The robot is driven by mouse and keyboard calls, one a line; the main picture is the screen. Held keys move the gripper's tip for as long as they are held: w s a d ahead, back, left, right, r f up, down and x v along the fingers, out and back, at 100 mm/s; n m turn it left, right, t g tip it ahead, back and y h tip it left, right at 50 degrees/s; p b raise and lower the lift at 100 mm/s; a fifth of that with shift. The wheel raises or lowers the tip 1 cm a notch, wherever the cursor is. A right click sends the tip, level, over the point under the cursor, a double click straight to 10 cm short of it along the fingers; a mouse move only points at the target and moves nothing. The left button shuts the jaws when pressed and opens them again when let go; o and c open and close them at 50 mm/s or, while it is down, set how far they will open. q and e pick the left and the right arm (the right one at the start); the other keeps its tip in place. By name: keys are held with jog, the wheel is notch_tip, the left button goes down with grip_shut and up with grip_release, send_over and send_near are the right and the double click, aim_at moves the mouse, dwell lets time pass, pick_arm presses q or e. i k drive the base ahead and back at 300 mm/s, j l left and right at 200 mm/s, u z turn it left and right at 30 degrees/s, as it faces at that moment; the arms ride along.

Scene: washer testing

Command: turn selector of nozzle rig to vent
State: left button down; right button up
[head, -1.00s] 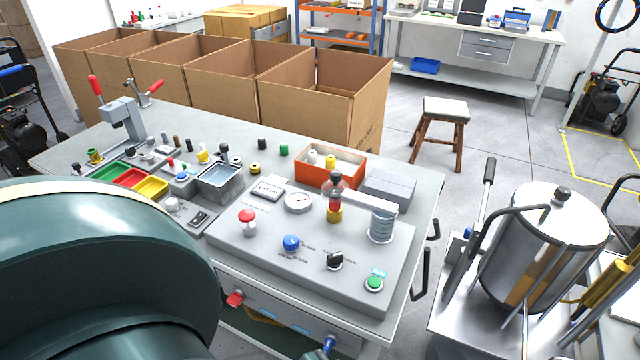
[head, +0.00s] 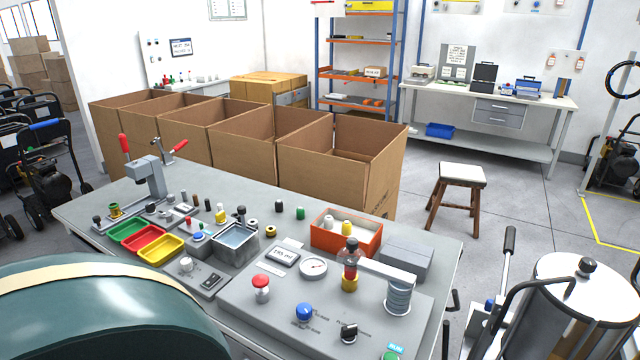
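The nozzle rig (head: 257,310) is a light grey sloped panel on the near right of the workbench. It carries a red mushroom button (head: 261,284), a blue knob (head: 304,312) and a black selector knob (head: 348,331) with small printed labels beside them. The labels are too small to read, so I cannot tell the selector's setting. A green button (head: 390,356) is cut by the bottom edge. A round gauge (head: 313,267) and a clear, red and yellow nozzle piece (head: 350,268) stand behind the knobs. Neither gripper shows in the head view.
Green, red and yellow trays (head: 160,249) and an orange bin (head: 346,240) sit on the bench (head: 440,240). Open cardboard boxes (head: 262,160) stand behind it. A stool (head: 458,176) and a steel tank (head: 570,310) are right. A dark green rounded shape covers the lower left.

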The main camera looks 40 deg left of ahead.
aim_at(348, 333)
jog(key=u, duration=1.2)
